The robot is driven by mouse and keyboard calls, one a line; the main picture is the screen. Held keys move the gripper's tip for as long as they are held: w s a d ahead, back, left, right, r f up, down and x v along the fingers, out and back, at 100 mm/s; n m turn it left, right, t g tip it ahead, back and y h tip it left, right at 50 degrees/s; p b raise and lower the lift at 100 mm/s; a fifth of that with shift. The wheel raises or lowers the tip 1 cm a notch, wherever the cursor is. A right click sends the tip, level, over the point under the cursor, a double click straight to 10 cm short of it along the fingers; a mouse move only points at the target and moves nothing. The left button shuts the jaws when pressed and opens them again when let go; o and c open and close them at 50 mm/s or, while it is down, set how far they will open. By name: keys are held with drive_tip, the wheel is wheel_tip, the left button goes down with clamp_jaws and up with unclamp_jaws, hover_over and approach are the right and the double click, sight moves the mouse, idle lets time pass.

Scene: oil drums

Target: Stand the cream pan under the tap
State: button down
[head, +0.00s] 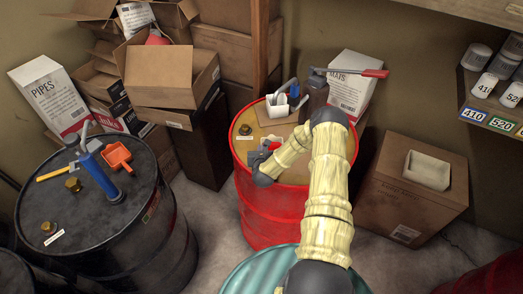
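The cream pan (428,171), a shallow rectangular tray, lies on top of a closed cardboard box (405,205) at the right. My arm reaches up from the bottom and bends down left over the red drum (270,215). My gripper (259,157) is at the arm's far end, low over the drum's top, well left of the pan and apart from it. It is small and partly hidden, so I cannot tell whether its fingers are open. I cannot make out a tap for certain.
On the red drum stand a white holder (277,106) with tools and a dark container with a red-handled bar (365,73) across it. A black drum (105,240) at left carries a blue pump (101,165) and an orange scoop (117,156). A teal drum (265,275) stands in front.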

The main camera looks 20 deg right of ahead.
drive_tip(key=shift+f+b, duration=0.35)
drive_tip(key=c, duration=1.6)
unclamp_jaws()
drive_tip(key=shift+o, duration=0.2)
drive_tip(key=shift+s, duration=0.15)
drive_tip(key=b+v, duration=0.4)
drive_tip(key=v, duration=1.3)
drive_tip(key=shift+b, duration=0.35)
drive_tip(key=shift+a+r, duration=0.1)
